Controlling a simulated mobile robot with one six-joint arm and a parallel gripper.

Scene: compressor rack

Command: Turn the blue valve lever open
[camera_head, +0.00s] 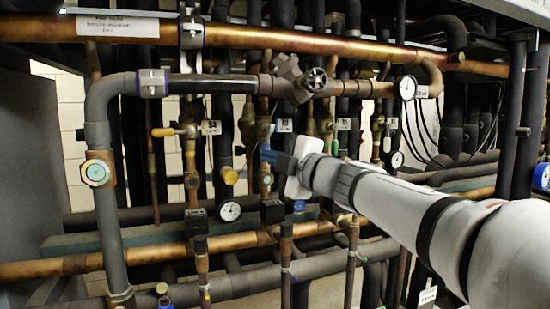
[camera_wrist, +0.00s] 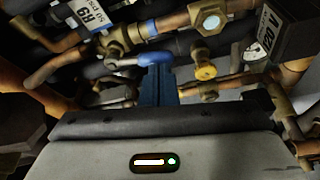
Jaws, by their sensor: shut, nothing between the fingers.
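The blue valve lever (camera_wrist: 150,60) shows in the wrist view at upper middle, a light-blue handle lying roughly sideways from a brass valve body (camera_wrist: 112,50) on its left. My gripper (camera_wrist: 158,72) is shut, its dark blue fingers pressed together and reaching up to the lever. The fingertips overlap the lever's right part in this view; whether they touch it I cannot tell. In the head view, my gripper (camera_head: 272,157) is at the middle of the rack, and a small bit of the blue lever (camera_head: 265,148) shows at its tips. The rest is hidden behind the fingers.
A yellow knob (camera_wrist: 205,72) and brass fittings sit right of the fingers in the wrist view. In the head view, a yellow lever (camera_head: 163,132) is to the left, a green lever (camera_head: 335,146) to the right, and a gauge (camera_head: 229,210) below. Copper pipes crowd around.

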